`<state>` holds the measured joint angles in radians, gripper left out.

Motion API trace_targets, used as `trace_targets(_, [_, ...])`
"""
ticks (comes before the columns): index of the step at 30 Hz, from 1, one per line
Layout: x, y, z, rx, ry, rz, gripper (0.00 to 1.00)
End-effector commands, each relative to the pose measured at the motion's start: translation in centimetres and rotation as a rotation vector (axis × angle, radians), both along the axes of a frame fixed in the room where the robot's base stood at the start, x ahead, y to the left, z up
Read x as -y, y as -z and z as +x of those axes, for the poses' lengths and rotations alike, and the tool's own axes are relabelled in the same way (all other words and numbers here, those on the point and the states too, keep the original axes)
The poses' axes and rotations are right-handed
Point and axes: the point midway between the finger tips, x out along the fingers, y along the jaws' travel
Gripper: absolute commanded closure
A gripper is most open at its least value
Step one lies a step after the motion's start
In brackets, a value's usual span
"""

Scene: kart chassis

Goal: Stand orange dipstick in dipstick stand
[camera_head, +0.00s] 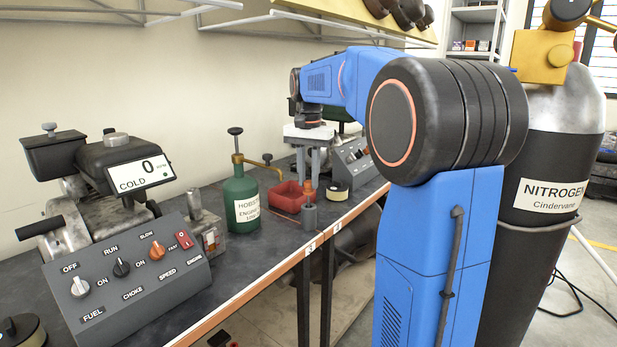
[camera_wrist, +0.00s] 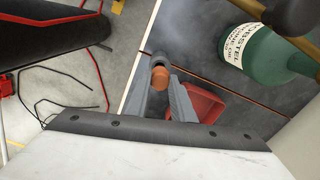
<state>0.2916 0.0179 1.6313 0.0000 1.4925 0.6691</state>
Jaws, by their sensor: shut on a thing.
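The orange dipstick (camera_head: 308,190) shows as an orange grip between the fingers of my gripper (camera_head: 308,178). In the wrist view its rounded orange top (camera_wrist: 160,78) sits between the two grey fingertips (camera_wrist: 161,82). My gripper points down and is shut on it. A small grey cylinder, which looks like the dipstick stand (camera_head: 309,216), stands on the bench directly below the orange grip. The dipstick's lower part is hidden, so I cannot tell whether it is inside the stand.
A red tray (camera_head: 287,198) lies just left of the stand, and a green oil bottle (camera_head: 241,203) with a brass spout stands further left. A dark round tape-like roll (camera_head: 337,191) is to the right. The bench's front edge (camera_head: 290,262) is close. A control panel (camera_head: 130,275) fills the near bench.

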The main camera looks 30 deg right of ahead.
Motion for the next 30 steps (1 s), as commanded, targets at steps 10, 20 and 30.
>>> trace_targets(10, [0.0, 0.9, 0.0, 0.0, 0.0, 0.0, 1.0])
trace_targets(20, [0.0, 1.6, 0.0, 0.0, 0.0, 0.0, 1.0])
trace_targets(30, [0.0, 2.1, 0.0, 0.0, 0.0, 0.0, 1.0])
